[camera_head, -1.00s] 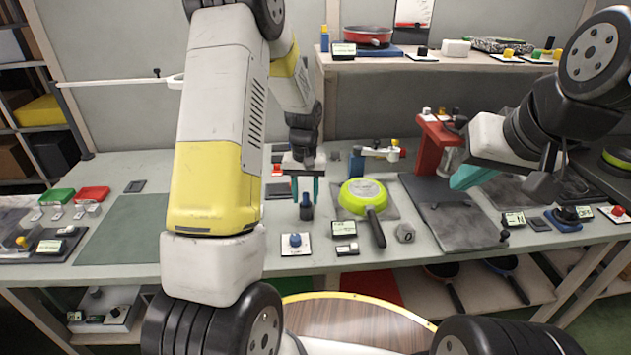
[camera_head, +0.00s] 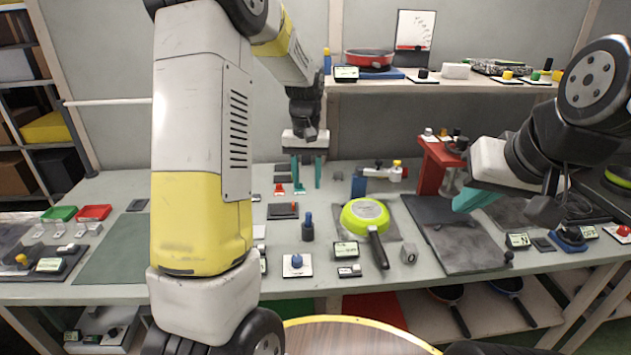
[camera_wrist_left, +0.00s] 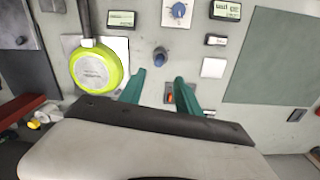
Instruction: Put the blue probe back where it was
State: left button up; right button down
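The blue probe (camera_head: 308,220) stands upright in a dark round base on the table, left of the green pan (camera_head: 365,215). It also shows in the left wrist view (camera_wrist_left: 160,55), ahead of the fingertips and not between them. My left gripper (camera_head: 307,178) is open and empty, behind and above the probe, with its teal fingers apart from it. The open fingers also show in the left wrist view (camera_wrist_left: 159,82). My right gripper (camera_head: 468,200) hangs over the grey plate at the right; its finger gap is hidden.
A card with a blue knob (camera_head: 297,262) and small displays (camera_head: 347,250) lie in front of the probe. A red stand (camera_head: 437,165) is at the back right. A shelf (camera_head: 440,85) with a red pan spans behind. A green mat (camera_head: 110,250) lies clear at left.

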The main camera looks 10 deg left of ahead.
pick_arm(q)
jog(key=s+r+t+h, duration=0.1)
jog(key=s+r+t, duration=0.2)
jog(key=s+r, duration=0.85)
jog(key=s+d+r+m+t+h, duration=0.1)
jog(key=s+d+r+m+t, duration=0.1)
jog(key=s, duration=1)
jog(key=shift+s+r+t, duration=0.35)
jog(key=shift+r+t, duration=0.05)
jog(key=shift+t, duration=0.2)
jog(key=shift+d, duration=0.1)
